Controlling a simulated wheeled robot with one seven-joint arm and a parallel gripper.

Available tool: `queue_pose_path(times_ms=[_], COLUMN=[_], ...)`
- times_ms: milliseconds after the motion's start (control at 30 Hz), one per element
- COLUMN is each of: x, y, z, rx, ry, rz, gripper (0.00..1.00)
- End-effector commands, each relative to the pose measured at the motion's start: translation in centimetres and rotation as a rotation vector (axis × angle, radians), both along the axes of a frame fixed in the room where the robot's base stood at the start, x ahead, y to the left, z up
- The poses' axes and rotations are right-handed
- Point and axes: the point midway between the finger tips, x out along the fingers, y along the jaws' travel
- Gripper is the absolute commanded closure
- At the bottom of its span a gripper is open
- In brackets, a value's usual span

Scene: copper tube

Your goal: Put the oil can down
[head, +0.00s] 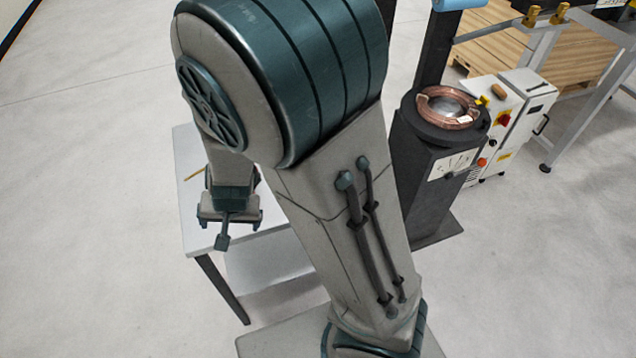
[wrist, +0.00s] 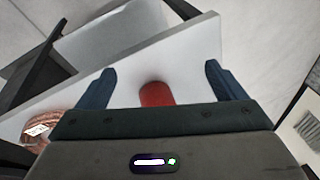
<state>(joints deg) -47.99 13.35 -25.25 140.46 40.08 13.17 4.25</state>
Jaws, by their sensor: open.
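A red object that looks like the oil can (wrist: 156,94) shows in the wrist view, partly hidden behind my gripper's body. It is between the two dark fingers of my gripper (wrist: 160,80), with a gap on each side. The fingers are wide open. The can appears to rest on the white table (wrist: 180,60), though its base is hidden. In the head view my gripper (head: 223,240) is over the white table (head: 188,150); the can is not visible there.
A black pedestal (head: 430,185) with a copper tube coil (head: 447,107) stands right of my arm. A white control box (head: 525,110) and a metal-framed bench (head: 590,90) are beyond it. A thin yellow item (head: 194,173) lies on the white table. Floor at left is clear.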

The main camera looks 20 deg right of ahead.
Motion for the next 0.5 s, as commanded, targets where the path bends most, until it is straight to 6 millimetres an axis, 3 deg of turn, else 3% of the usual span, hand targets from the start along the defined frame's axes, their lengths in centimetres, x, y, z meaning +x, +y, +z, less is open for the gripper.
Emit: queue_pose_path(times_ms=[33,200,500], x=[-0.1,-1.6,-6.4], y=[-0.7,-3.6,-11.2], z=[1.8,6.9,14.3], rx=[0.035,0.08,-0.05], ry=[0.001,-0.003,-0.056], rz=[0.019,0.129,0.269], gripper=[0.1,0.1,0.1])
